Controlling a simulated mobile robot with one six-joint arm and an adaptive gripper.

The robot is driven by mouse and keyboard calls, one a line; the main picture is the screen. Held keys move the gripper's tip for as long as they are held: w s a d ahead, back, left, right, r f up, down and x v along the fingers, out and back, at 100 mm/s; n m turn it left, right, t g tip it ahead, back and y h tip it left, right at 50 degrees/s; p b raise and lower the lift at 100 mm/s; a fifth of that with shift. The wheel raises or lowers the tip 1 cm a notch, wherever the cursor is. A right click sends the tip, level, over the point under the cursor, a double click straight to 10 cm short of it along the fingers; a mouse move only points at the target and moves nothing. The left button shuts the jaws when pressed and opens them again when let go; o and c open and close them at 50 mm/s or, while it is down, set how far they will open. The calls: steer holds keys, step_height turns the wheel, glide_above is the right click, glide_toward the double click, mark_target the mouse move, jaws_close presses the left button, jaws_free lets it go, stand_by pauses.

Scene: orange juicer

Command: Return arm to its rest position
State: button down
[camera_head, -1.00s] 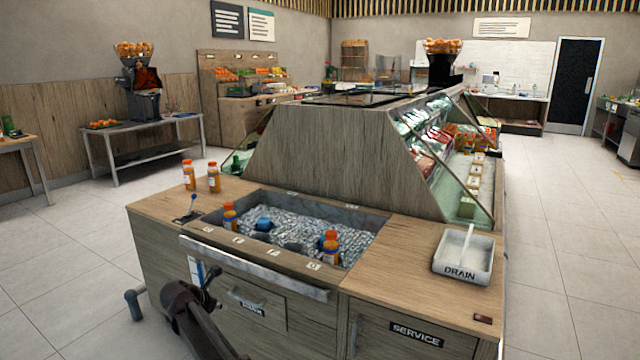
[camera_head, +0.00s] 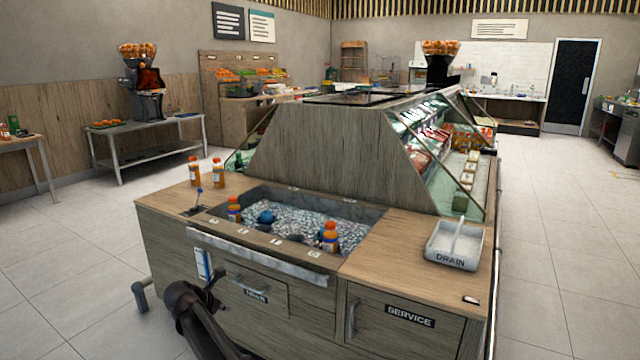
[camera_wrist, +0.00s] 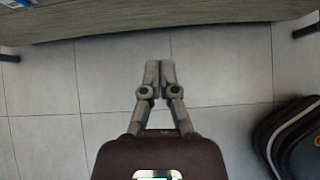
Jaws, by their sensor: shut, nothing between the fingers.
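My gripper (camera_wrist: 159,80) is shut and empty in the wrist view, its two fingers together above the tiled floor. In the head view my dark arm (camera_head: 205,325) is low at the bottom, in front of the wooden counter (camera_head: 300,300). The gripper's fingertips are hard to make out there.
The counter holds an ice bin (camera_head: 297,218) with bottles (camera_head: 330,238), a DRAIN tray (camera_head: 456,245) and a handle bar (camera_head: 256,256) along its front. Two orange bottles (camera_head: 218,173) stand at its left corner. Open floor (camera_head: 60,270) lies to the left.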

steer(key=s+d+f+m+g, duration=0.1)
steer(key=s+d+m+g, duration=0.1)
steer(key=d+m, duration=0.5)
steer(key=s+d+f+m+g, duration=0.1)
steer(key=s+d+f+m, duration=0.15)
steer(key=d, duration=0.95)
steer(key=s+d+m+g, duration=0.2)
steer(key=d+m, duration=0.3)
steer(key=d, duration=0.4)
steer(key=s+d+f+m+g+y, duration=0.2)
steer(key=s+d+m+g+y, duration=0.15)
steer(key=s+d+m, duration=1.25)
step_height(320, 180, up, 30)
steer(key=p, duration=2.9)
steer(key=shift+w+d+n+t+y+p, duration=0.25)
steer(key=shift+d+n+t+y+p, duration=0.1)
steer(key=shift+d+t+y+p, duration=0.1)
steer(key=shift+s+f, duration=0.1)
steer(key=shift+s, duration=0.05)
